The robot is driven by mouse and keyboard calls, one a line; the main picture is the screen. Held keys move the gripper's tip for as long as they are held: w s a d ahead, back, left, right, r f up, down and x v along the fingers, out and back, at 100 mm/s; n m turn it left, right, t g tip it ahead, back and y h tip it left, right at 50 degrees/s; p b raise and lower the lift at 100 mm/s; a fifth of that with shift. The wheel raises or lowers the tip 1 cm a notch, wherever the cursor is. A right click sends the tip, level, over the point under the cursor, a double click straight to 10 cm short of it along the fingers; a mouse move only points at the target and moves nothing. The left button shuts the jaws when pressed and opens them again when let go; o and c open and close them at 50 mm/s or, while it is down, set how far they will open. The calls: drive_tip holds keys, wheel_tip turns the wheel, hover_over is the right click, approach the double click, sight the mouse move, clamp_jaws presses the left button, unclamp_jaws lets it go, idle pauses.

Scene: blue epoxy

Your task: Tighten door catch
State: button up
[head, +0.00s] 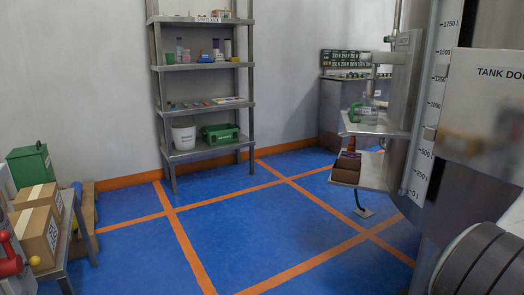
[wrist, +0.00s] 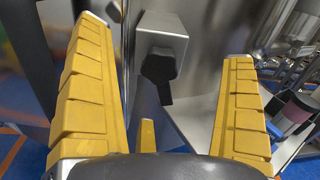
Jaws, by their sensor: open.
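In the wrist view a black catch knob (wrist: 159,66) with a short lever hanging down is mounted on a small steel box (wrist: 162,27). I take it for the door catch. My gripper (wrist: 163,42) is open, with one yellow finger left of the knob and the other to its right. The knob lies between the fingers in the picture, with clear gaps on both sides. I see no contact. In the head view I cannot make out the catch or my gripper; a tank panel with a sign (head: 490,72) fills the right side.
A dark and pink container (wrist: 290,112) stands right of my right finger. Shelving (head: 205,103) stands at the back. Boxes (head: 38,238) are at left. The middle floor is clear.

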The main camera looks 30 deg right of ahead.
drive_tip(key=shift+n, duration=0.7)
drive_tip(key=shift+d, duration=0.15)
drive_tip(key=shift+d+p, duration=0.7)
drive_tip(key=shift+d, duration=0.2)
clamp_jaws()
drive_tip(key=m, duration=0.4)
drive_tip(key=shift+m, duration=0.3)
unclamp_jaws()
idle(0.8)
drive_tip(key=shift+a, duration=0.1)
